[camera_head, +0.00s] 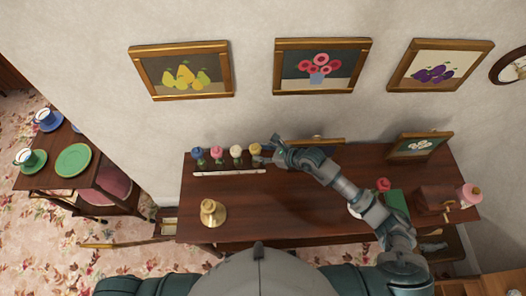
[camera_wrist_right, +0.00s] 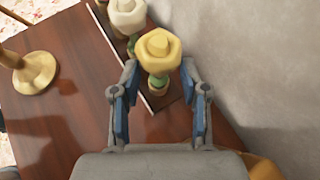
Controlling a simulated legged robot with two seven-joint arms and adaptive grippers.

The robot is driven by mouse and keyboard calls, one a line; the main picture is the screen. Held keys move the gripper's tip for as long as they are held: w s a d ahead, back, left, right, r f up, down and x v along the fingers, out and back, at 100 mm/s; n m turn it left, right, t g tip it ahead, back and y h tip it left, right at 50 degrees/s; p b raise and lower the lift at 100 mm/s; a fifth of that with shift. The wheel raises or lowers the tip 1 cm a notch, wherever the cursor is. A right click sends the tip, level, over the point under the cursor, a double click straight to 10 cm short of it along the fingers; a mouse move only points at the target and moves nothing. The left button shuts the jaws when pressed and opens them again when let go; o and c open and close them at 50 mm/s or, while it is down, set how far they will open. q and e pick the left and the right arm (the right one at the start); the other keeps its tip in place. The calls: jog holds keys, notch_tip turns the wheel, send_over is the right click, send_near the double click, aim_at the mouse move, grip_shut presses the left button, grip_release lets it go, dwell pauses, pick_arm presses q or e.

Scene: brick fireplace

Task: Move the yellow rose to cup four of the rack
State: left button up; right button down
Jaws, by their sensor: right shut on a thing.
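The yellow rose (camera_head: 255,149) is at the right end of a row of roses on the rack (camera_head: 229,172), beside the white rose (camera_head: 236,151). My right gripper (camera_head: 268,153) reaches it from the right. In the right wrist view the yellow rose (camera_wrist_right: 158,48) is upright between the fingers of my right gripper (camera_wrist_right: 159,70), which is shut on it. My left gripper is not in view.
Blue (camera_head: 197,153) and pink (camera_head: 217,152) roses stand farther left. A brass candlestick (camera_head: 212,212) stands in front of the rack. A framed picture (camera_head: 420,145), green box (camera_head: 396,201) and brown box (camera_head: 433,198) are at right.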

jog(key=shift+f, duration=0.25)
jog(key=c, duration=0.5)
grip_release()
notch_tip(320, 180, up, 10)
jog(key=shift+f, duration=0.1)
dwell(0.3)
